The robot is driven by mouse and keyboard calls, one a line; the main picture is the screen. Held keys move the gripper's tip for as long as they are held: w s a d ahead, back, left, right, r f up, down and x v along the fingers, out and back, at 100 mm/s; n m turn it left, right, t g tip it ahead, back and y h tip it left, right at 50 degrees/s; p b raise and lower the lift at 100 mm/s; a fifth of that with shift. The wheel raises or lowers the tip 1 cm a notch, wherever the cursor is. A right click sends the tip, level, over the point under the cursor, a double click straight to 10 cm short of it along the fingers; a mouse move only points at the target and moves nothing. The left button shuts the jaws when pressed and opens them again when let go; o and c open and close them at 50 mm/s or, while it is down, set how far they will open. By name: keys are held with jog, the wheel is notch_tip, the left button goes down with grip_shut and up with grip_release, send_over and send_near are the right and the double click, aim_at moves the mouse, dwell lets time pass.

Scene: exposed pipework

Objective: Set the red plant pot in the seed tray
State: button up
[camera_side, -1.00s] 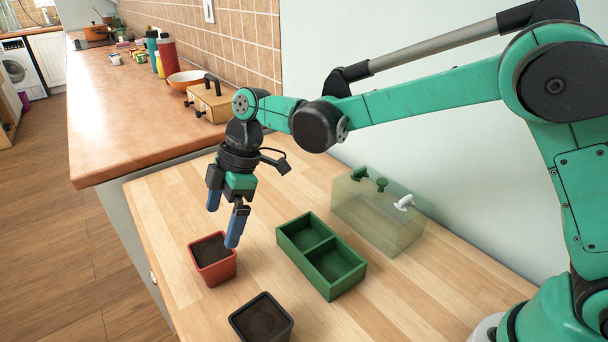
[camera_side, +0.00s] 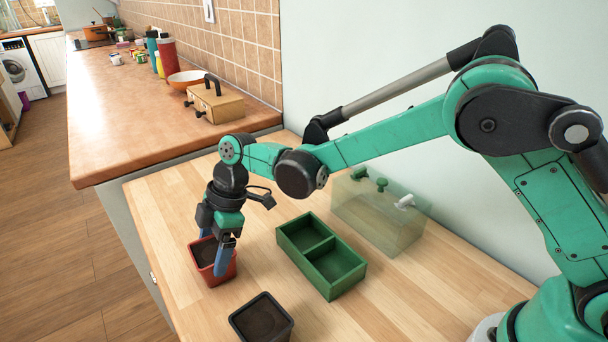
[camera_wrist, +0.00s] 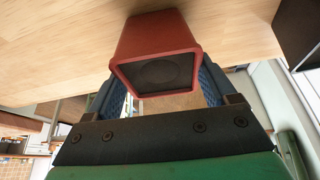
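The red plant pot (camera_side: 219,272), filled with dark soil, stands upright on the wooden table at the front left. My gripper (camera_side: 213,255) is lowered over it, with its blue fingers apart on either side of the pot. In the wrist view the pot (camera_wrist: 157,42) sits between the fingers (camera_wrist: 160,88); I cannot tell whether they touch it. The far finger's tip is hidden behind the pot in the side view. The green seed tray (camera_side: 333,285) lies to the right of the pot, with two empty compartments.
A black pot (camera_side: 262,320) with soil stands near the front edge, right of the red pot. A translucent box (camera_side: 375,222) with small taps or handles stands behind the tray. The table between pot and tray is clear.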

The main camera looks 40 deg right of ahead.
aim_at(214, 251)
jog(key=c, duration=0.4)
jog(key=shift+r, duration=0.15)
notch_tip(214, 251, up, 19)
jog(key=d+r, duration=0.2)
jog(key=d, duration=0.5)
jog(key=s+d, duration=0.4)
jog(key=d, duration=0.4)
jog(key=shift+s+d+f, duration=0.1)
jog(key=shift+s+f, duration=0.05)
jog(key=shift+f, duration=9.95)
